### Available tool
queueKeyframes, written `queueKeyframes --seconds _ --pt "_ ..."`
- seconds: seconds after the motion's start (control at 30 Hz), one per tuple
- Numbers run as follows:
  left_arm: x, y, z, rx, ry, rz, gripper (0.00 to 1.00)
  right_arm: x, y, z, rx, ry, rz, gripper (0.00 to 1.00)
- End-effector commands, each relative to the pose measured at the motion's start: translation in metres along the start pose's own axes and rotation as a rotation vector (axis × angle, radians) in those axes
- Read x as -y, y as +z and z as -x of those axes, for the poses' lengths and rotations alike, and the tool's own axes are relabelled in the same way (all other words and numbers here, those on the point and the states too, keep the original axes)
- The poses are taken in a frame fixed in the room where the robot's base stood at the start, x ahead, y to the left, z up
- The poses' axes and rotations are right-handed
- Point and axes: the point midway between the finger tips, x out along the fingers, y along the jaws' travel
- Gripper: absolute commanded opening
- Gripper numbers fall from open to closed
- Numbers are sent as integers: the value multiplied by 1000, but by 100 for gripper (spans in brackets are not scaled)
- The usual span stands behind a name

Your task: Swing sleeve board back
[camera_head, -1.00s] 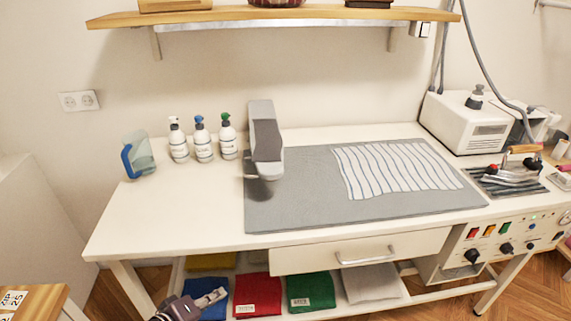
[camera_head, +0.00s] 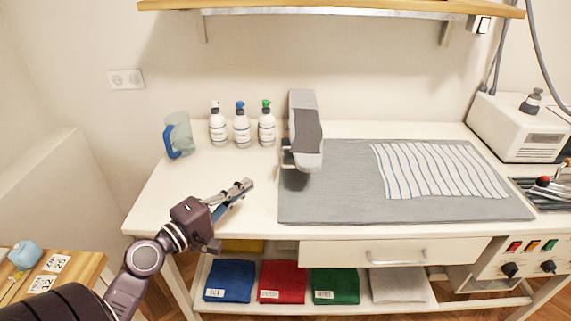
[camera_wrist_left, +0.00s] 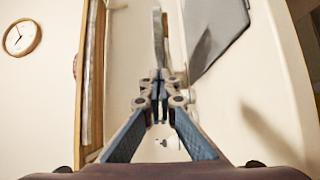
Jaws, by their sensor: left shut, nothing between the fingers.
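The sleeve board (camera_head: 306,132) is a narrow grey-padded board on the white table. It points from the back toward the front, over the left edge of the grey ironing mat (camera_head: 340,205). My left gripper (camera_head: 246,187) is shut and empty, above the table's left part, in front of and to the left of the sleeve board's near end, apart from it. In the left wrist view the shut fingers (camera_wrist_left: 158,82) show at the centre, with the long pale shape of the sleeve board (camera_wrist_left: 158,38) beyond them. My right gripper is not in view.
Spray bottles (camera_head: 242,128) and a blue-handled jug (camera_head: 178,136) stand at the back left. A striped cloth (camera_head: 435,170) lies on the mat. A white steam unit (camera_head: 515,128) stands at the right. A shelf (camera_head: 340,8) hangs above. The table's front left is otherwise clear.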

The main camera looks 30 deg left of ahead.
Motion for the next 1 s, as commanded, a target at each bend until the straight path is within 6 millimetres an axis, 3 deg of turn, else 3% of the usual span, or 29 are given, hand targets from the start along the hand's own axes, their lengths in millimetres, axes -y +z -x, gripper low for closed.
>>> queueKeyframes --seconds 0.23,0.67,1.0 --pt "-8 -6 -20 -12 16 21 0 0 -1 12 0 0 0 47" --pt "-8 -6 -100 -11 14 18 0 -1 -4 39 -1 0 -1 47" --pt "-6 20 -127 -11 12 17 0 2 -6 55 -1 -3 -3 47"
